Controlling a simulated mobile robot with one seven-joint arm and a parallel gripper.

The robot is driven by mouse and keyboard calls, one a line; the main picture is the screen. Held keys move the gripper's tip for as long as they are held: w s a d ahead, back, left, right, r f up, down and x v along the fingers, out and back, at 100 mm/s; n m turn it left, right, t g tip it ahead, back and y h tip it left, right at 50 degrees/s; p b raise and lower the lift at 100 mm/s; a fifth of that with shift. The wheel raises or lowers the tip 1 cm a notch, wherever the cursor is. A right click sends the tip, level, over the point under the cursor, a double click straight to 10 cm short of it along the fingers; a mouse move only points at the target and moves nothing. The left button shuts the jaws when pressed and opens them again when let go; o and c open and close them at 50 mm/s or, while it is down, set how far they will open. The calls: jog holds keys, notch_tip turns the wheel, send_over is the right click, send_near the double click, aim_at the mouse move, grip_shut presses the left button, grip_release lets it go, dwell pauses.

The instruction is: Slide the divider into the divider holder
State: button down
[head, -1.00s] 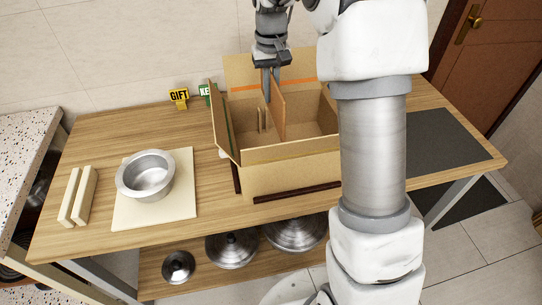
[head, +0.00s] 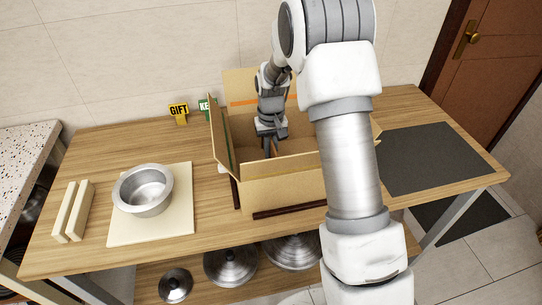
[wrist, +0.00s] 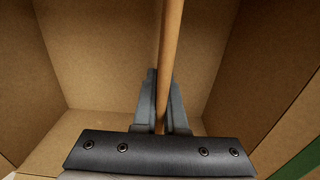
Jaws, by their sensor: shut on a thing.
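The divider (wrist: 169,45) is a thin brown board, seen edge-on in the wrist view, running up between my gripper's fingers. My gripper (wrist: 162,110) is shut on it. In the head view my gripper (head: 270,150) points down inside the open cardboard box (head: 285,190), low between its walls. The divider is mostly hidden there behind my gripper and arm. The divider holder cannot be made out in either view now, so I cannot tell whether the divider is in it.
The box's left flap (head: 222,130) stands up. A steel pot (head: 143,190) sits on a pale board (head: 180,222), left of the box. Two cream blocks (head: 74,210) lie further left. GIFT (head: 178,113) and green (head: 204,108) signs stand behind. A dark mat (head: 430,158) lies right.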

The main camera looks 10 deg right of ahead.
jog(key=shift+f, duration=0.75)
jog(key=c, duration=1)
grip_release()
